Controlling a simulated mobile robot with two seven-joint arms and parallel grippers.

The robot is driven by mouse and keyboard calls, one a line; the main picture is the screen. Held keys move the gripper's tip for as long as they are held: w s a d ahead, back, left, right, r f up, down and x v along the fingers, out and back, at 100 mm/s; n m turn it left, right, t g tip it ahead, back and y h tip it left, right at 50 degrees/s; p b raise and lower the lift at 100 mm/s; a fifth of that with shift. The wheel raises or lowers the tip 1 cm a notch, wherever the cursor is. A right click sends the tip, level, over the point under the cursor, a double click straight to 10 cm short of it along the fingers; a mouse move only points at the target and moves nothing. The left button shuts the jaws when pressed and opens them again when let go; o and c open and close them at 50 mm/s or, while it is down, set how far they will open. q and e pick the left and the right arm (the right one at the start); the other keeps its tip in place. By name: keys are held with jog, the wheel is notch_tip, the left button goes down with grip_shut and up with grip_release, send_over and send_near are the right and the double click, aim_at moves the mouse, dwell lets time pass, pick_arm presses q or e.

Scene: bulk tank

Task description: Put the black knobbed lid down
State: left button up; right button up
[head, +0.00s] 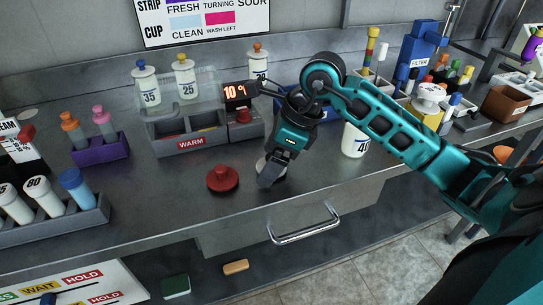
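My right gripper (272,174) reaches in from the right and points down at the steel counter (170,205), just above its front part. Its dark fingers overlap, so I cannot tell whether it is open or shut. A small pale round thing (261,166) shows partly behind the fingers; whether they touch it is unclear. I cannot make out a black knobbed lid; it may be hidden by the gripper. A red knobbed lid (222,178) lies on the counter just left of the gripper, knob up. My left gripper is not in view.
A grey warm bath (190,142) with a red display stands behind. A purple rack (100,150) and a grey vial rack (60,222) stand at left. A white container (355,140) stands right, beneath my arm. A drawer handle (305,226) juts out in front.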

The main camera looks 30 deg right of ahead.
jog(key=shift+r+p, duration=0.3)
jog(key=p+v, duration=0.1)
jog(key=v, duration=1)
jog(key=shift+s+d+r, duration=0.2)
jog(key=shift+r, duration=0.1)
